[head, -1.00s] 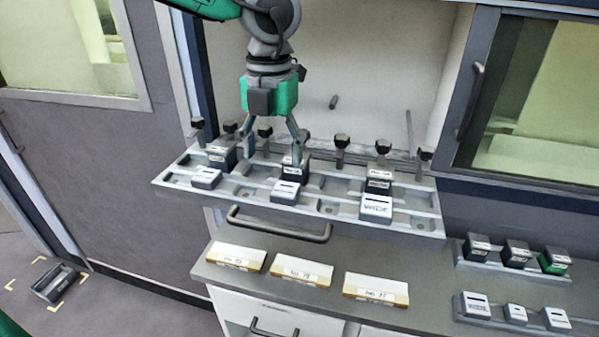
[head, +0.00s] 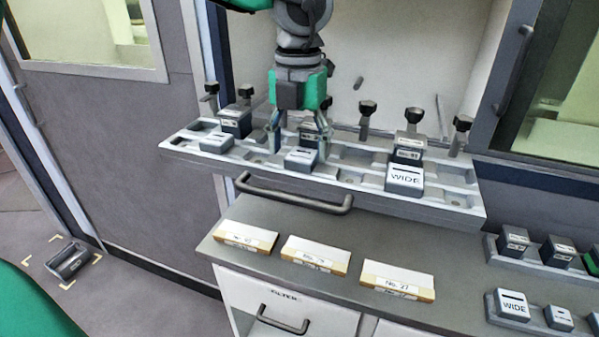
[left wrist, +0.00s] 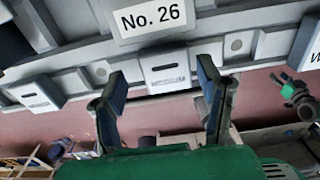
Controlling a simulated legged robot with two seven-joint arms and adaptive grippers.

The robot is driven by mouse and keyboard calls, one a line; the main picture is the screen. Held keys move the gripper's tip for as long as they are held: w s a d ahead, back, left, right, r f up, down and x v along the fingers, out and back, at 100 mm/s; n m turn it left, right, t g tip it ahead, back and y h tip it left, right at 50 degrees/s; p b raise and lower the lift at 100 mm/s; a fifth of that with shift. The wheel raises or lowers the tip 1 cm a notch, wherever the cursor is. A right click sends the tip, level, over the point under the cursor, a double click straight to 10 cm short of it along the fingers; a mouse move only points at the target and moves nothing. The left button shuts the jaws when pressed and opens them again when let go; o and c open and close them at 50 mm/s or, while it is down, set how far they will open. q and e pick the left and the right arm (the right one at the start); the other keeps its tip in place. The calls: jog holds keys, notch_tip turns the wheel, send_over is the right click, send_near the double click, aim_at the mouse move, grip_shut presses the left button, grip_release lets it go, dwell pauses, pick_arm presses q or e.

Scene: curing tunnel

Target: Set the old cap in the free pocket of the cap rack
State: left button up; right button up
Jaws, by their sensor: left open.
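My left gripper (head: 298,153) is open in the head view, its fingers pointing down on either side of the middle light-faced cap (head: 301,159) on the long grey shelf. In the left wrist view this cap (left wrist: 164,69) has a dark slot and what looks like "MEDIUM" on its face. It lies just beyond and between the two spread fingers (left wrist: 162,98). I cannot tell whether the fingers touch it. A low rack of caps (head: 535,327) stands on the counter at right, cut by the picture's edge. I see no free pocket in it.
The shelf (head: 340,177) also carries a left cap (head: 216,142), a WIDE cap (head: 404,180), dark blocks and black knobs (head: 368,107). Three numbered cards (head: 398,280) lie on the counter. A green and grey arm-like shape (left wrist: 295,92) shows small in the left wrist view.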

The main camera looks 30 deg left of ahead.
aim_at(302, 153)
pick_arm(q)
jog(key=shift+d+f, duration=0.35)
jog(key=shift+f, duration=0.3)
jog(key=shift+w+d+f, duration=0.1)
jog(key=shift+d+f, duration=0.05)
jog(key=shift+d, duration=0.05)
pick_arm(e)
jog(key=shift+d, duration=0.45)
pick_arm(q)
jog(key=shift+c, duration=0.4)
jog(key=shift+a, duration=0.3)
jog(key=c, duration=1.2)
notch_tip(302, 153, up, 6)
jog(key=p, duration=0.7)
jog(key=shift+p, duration=0.4)
pick_arm(e)
notch_tip(302, 153, up, 8)
jog(key=shift+a+f, duration=0.2)
jog(key=shift+a, duration=0.05)
